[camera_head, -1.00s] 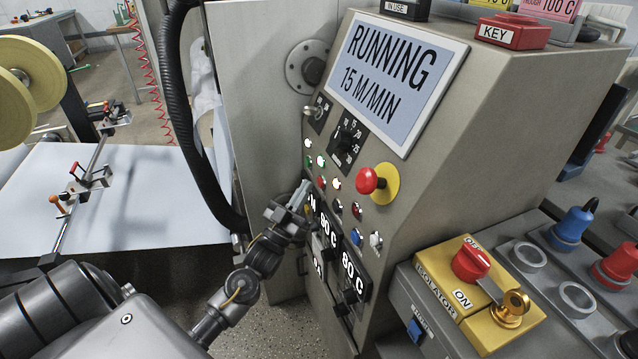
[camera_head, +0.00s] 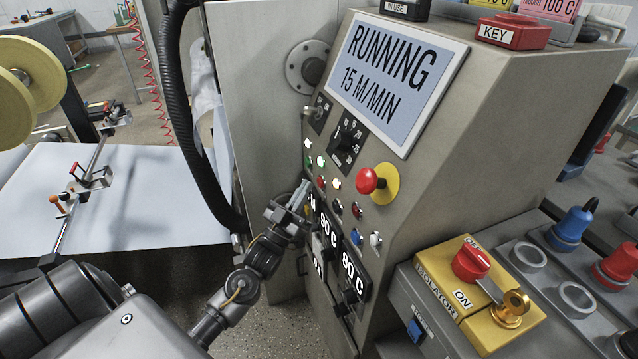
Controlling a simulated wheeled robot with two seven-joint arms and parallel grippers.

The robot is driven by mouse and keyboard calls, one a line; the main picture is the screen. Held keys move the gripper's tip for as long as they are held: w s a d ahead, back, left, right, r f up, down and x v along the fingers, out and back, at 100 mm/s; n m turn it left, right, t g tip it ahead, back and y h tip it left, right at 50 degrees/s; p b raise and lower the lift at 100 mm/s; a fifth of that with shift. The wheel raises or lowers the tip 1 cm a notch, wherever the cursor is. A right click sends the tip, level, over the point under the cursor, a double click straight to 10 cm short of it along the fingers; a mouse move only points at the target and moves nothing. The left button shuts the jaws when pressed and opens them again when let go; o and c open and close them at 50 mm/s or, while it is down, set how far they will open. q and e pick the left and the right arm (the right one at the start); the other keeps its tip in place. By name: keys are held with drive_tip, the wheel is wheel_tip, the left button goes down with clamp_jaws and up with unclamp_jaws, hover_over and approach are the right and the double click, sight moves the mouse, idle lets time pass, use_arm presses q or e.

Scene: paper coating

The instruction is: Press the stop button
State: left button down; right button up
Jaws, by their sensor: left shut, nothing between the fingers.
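The grey control panel (camera_head: 480,120) stands in the middle, and its display (camera_head: 395,80) reads RUNNING 15 M/MIN. A red mushroom button (camera_head: 369,180) on a yellow disc sticks out below the display. Small round buttons and lamps sit left of it and below it, among them a red one (camera_head: 321,182), a dark red one (camera_head: 357,210) and a blue one (camera_head: 357,237). I cannot read which is marked stop. My left gripper (camera_head: 301,192) is shut and empty, close to the panel's left edge beside the small red button. I cannot tell whether it touches. My right gripper is out of view.
A black hose (camera_head: 172,110) hangs just left of my left gripper. A white web (camera_head: 130,200) runs at left.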

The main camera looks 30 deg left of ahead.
use_arm(q)
drive_tip(key=shift+w, duration=0.15)
idle(0.7)
drive_tip(key=shift+w+d, duration=0.45)
drive_tip(key=shift+w, duration=0.1)
idle(0.9)
drive_tip(key=shift+s, duration=0.1)
drive_tip(key=shift+s+a+p, duration=0.35)
drive_tip(key=shift+s+a, duration=0.1)
drive_tip(key=shift+s, duration=0.1)
drive_tip(key=s+a, duration=0.1)
drive_tip(key=s, duration=0.1)
drive_tip(key=s+a+p, duration=0.1)
drive_tip(key=s+a, duration=0.1)
idle(0.6)
